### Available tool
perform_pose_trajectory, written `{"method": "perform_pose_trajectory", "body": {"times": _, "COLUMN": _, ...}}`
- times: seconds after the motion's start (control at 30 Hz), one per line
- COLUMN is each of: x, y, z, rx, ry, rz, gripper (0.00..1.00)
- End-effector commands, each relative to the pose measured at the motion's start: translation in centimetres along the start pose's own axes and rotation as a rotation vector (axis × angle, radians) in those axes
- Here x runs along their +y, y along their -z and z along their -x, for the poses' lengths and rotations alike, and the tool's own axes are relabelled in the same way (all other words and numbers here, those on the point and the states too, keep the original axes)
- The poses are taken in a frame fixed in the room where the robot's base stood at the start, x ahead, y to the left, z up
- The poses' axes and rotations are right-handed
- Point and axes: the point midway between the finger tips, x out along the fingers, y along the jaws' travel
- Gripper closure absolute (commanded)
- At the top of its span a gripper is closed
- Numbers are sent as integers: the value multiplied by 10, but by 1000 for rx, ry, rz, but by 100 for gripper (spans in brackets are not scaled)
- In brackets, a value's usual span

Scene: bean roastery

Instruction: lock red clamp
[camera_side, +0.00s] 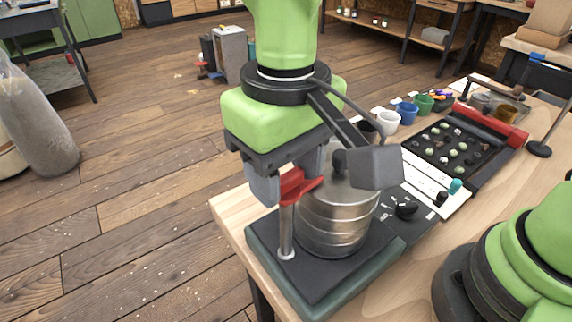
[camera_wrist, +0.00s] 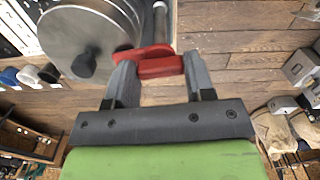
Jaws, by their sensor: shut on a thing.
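The red clamp (camera_side: 294,186) sits on top of a thin metal post (camera_side: 286,230) beside a steel drum (camera_side: 333,217) with a dark knob on its lid. My gripper (camera_side: 288,178) points down over the clamp, with its fingers on either side of it. In the wrist view, my gripper (camera_wrist: 157,78) is shut on the red clamp (camera_wrist: 158,62), and the steel drum's lid (camera_wrist: 90,32) shows at the upper left. Part of the clamp is hidden behind the fingers in the side view.
The drum and post stand on a dark base (camera_side: 316,279) at the table's near corner. A black control panel with a knob (camera_side: 406,210) lies right of it. Cups (camera_side: 388,122) and a black tray of round pieces (camera_side: 449,148) are farther back.

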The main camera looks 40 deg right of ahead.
Motion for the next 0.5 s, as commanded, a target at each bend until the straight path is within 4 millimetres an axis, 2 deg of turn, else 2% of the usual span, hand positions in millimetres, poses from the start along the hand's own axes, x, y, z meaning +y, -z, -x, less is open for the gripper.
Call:
{"method": "perform_pose_trajectory", "body": {"times": 0.2, "x": 0, "y": 0, "z": 1, "rx": 2, "ry": 2, "rz": -85, "gripper": 75}}
{"method": "perform_pose_trajectory", "body": {"times": 0.5, "x": 0, "y": 0, "z": 1, "rx": 2, "ry": 2, "rz": -125, "gripper": 75}}
